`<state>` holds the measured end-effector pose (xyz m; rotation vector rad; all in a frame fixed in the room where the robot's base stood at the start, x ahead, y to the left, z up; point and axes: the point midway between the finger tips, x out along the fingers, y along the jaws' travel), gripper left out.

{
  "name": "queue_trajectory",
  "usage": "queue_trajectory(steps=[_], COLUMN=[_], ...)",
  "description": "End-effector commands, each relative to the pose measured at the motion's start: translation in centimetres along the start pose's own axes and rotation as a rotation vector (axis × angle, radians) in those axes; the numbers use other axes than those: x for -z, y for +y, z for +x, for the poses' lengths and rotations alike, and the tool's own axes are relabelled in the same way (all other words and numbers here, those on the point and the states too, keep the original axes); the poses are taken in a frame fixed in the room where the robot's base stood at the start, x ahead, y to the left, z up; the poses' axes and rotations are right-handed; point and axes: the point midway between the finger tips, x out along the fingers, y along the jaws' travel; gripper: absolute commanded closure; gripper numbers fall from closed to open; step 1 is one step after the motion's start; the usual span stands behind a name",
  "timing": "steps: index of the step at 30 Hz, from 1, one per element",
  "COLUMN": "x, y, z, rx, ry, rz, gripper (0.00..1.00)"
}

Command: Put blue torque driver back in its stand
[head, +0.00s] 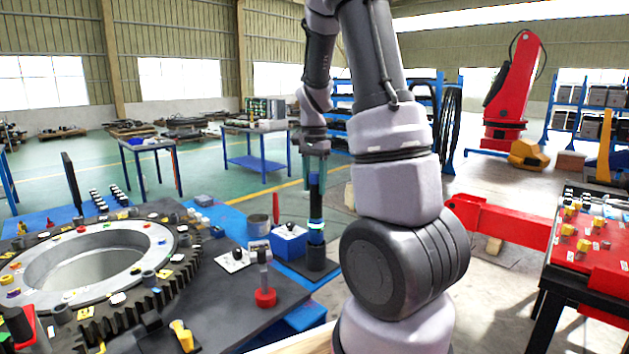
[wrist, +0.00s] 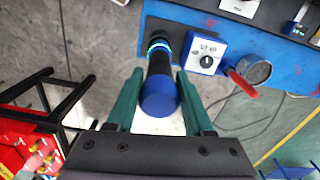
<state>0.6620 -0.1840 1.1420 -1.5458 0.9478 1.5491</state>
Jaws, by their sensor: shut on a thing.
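The blue torque driver (head: 314,195) is upright between the fingers of my gripper (head: 316,163). In the wrist view its round blue end (wrist: 160,100) faces the camera, with a black body beyond it. My gripper's green fingers (wrist: 160,76) are shut on it, one on each side. Below the driver is a dark cylindrical stand (head: 316,260) with a lit cyan-green ring near its top. The ring also shows at the driver's far end in the wrist view. The driver lines up with the stand; how deep its lower end sits is hidden.
A blue box with a white top and a knob (head: 289,240) stands close left of the stand. A red-handled tool (head: 276,207) and a grey cup (head: 259,226) are near it. A large gear ring (head: 100,265) covers the table's left. A red table (head: 590,250) stands right.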

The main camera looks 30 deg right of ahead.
Motion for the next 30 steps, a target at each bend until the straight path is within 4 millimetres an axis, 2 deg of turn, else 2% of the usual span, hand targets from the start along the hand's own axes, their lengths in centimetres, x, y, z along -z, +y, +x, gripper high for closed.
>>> queue_trajectory(steps=[30], x=[0.1], y=[0.0], z=[3.5], rx=[0.001], ry=[0.0], rz=[0.001], gripper=[1.0])
